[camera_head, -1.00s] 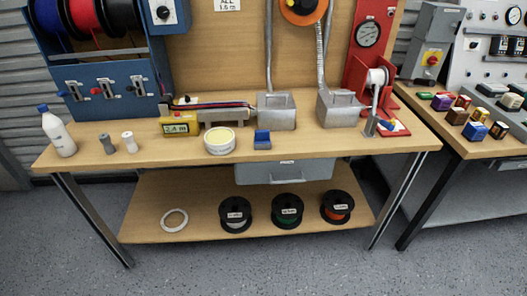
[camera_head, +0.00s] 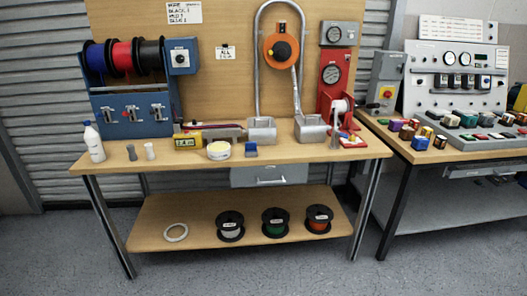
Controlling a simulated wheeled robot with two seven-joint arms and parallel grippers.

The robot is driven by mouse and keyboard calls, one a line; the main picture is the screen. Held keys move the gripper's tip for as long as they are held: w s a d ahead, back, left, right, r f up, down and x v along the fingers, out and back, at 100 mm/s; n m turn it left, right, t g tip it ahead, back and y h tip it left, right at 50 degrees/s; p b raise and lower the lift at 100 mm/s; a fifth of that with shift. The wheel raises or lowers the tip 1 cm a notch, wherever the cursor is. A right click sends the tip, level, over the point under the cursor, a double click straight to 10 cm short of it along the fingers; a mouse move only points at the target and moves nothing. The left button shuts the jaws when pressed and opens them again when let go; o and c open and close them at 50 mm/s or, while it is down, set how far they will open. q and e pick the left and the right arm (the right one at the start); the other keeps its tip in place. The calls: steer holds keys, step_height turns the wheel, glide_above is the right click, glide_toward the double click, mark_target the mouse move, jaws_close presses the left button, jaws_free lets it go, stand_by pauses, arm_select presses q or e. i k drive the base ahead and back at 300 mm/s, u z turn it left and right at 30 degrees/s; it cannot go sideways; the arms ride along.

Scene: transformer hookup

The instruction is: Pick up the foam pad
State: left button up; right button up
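No foam pad can be made out with certainty. A small blue block (camera_head: 250,150) sits on the wooden workbench (camera_head: 330,155) near its front edge, right of a round white tub (camera_head: 219,150) with a pale yellow top. Either could be or hold the pad; the view is too small to tell. A yellow measuring device (camera_head: 187,143) stands left of the tub. Neither of my grippers is in view.
A white bottle (camera_head: 94,143) and two small cylinders stand at the bench's left. Open metal boxes (camera_head: 261,130) stand behind the blue block. Several spools and a white ring (camera_head: 176,232) lie on the lower shelf (camera_head: 200,212). Floor in front is clear.

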mark_target(251, 150)
steer(key=z, duration=0.45)
steer(key=i, duration=1.25)
steer(key=u, duration=0.1)
